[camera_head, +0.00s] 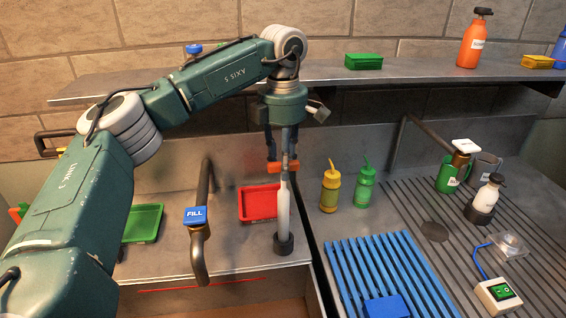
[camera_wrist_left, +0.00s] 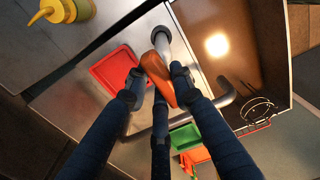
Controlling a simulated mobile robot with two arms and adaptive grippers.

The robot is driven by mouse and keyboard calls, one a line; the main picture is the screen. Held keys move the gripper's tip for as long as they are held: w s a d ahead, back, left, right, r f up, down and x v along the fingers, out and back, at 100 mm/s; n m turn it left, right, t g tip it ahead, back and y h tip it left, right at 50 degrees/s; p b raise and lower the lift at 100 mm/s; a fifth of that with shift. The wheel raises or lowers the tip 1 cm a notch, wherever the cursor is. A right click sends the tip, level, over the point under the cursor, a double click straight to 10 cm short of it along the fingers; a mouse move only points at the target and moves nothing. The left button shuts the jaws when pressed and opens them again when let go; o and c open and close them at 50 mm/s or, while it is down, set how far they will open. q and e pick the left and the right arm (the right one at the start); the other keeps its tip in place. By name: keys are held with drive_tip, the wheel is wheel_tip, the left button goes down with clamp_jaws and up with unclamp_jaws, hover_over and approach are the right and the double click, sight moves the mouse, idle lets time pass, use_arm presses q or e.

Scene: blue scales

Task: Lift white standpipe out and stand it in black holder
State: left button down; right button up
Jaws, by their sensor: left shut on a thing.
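The white standpipe (camera_head: 284,212) stands upright, its lower end at the black holder (camera_head: 284,244) on the counter's front part. I cannot tell how deep it sits in the holder. Its orange top is between the fingers of my left gripper (camera_head: 283,165), which points straight down from above. In the left wrist view the left gripper (camera_wrist_left: 155,82) is shut on the orange top, and the foot of the pipe shows beyond it with a dark ring around it. My right gripper is not in view.
A red tray (camera_head: 258,203) lies just left of the pipe; a FILL tap (camera_head: 198,240) stands farther left. Yellow (camera_head: 330,192) and green (camera_head: 364,188) bottles stand to the right. A blue slatted rack (camera_head: 400,270) lies at front right. A shelf (camera_head: 400,72) runs behind.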

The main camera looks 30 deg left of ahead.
use_arm(q)
drive_tip(key=shift+f, duration=0.25)
drive_tip(key=c, duration=1.4)
unclamp_jaws()
wheel_tip(320, 180, up, 12)
